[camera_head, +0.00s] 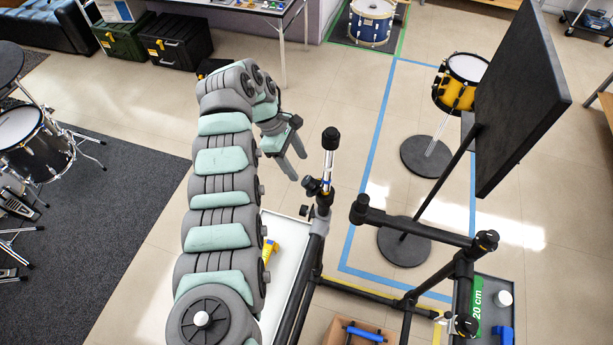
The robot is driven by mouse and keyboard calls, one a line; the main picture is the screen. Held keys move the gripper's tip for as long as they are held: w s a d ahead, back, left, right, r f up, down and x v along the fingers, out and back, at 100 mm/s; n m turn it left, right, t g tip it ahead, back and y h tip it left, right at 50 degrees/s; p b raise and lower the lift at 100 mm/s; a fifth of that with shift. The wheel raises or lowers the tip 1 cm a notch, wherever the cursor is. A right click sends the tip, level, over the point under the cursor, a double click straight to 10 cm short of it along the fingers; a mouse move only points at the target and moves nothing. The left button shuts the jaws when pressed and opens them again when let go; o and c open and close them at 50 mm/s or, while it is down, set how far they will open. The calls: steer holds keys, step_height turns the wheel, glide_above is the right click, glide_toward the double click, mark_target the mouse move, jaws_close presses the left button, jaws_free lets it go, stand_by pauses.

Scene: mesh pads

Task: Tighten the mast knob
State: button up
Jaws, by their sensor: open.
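A short upright mast (329,158) stands near the picture's middle, with a black top and a bright metal section. A dark clamp with a black knob (311,185) sits at the mast's lower part, on its left side. The picture is too small to tell whether the knob is tight or loose. My gripper (297,168) is open and empty. Its two grey fingers point down and right, a little up and left of the knob, and seem apart from it.
A black tube frame (412,233) reaches right from beside the mast. A large black panel (515,95) stands on a tilted pole at right. A white tray (283,258) holds a yellow object (270,250). A box (355,334) lies at the bottom.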

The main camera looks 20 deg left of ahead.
mark_target(307, 180)
steer(key=x, duration=0.7)
steer(key=shift+d+f+p, duration=0.1)
steer(key=shift+f+p, duration=0.1)
steer(key=shift+p, duration=0.15)
steer(key=shift+c, duration=0.6)
jaws_close()
